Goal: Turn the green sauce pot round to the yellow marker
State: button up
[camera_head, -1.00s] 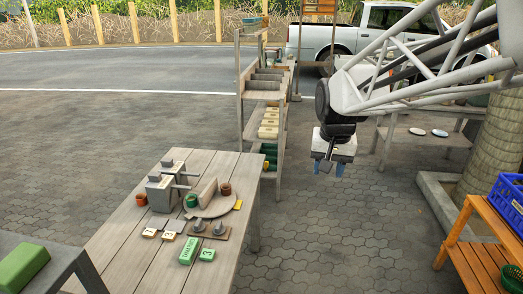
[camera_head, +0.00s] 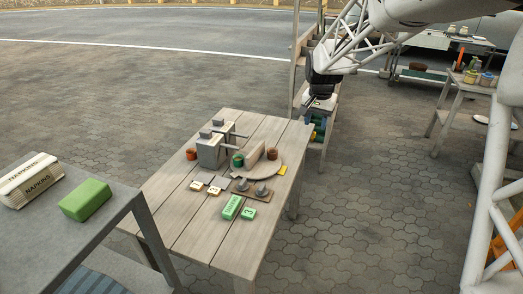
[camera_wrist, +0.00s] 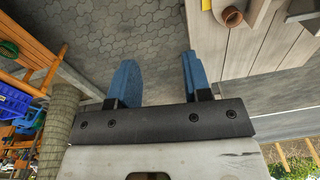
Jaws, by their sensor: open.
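The small green sauce pot (camera_head: 238,161) stands at the left of a round wooden board (camera_head: 262,171) on the plank table. An upright pale block (camera_head: 253,157) crosses the board between it and a brown pot (camera_head: 272,153). The yellow marker (camera_head: 282,170) lies flat at the board's right edge. My gripper (camera_head: 309,117) is in the air by the table's far right corner, apart from the pots. In the wrist view its blue fingers (camera_wrist: 157,62) are spread and empty. That view shows a brown pot (camera_wrist: 231,17) and a yellow piece (camera_wrist: 206,4), but no green pot.
Grey dispensers with levers (camera_head: 211,151) and another brown pot (camera_head: 191,154) stand left of the board. Numbered tiles (camera_head: 206,187), a green block (camera_head: 231,207) and a knobbed plate (camera_head: 251,190) lie in front. A shelf rack (camera_head: 318,125) stands behind my gripper.

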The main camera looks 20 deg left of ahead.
jog(key=w+a+f, duration=0.6)
jog(key=a+f, duration=0.2)
jog(key=a, duration=0.4)
send_over(255, 149)
jog(key=shift+g, duration=0.4)
notch_tip(255, 149, down, 11)
jog(key=shift+w+f, duration=0.15)
jog(key=shift+f, duration=0.05)
jog(key=shift+f, duration=3.9)
jog(key=shift+c, duration=0.2)
grip_shut()
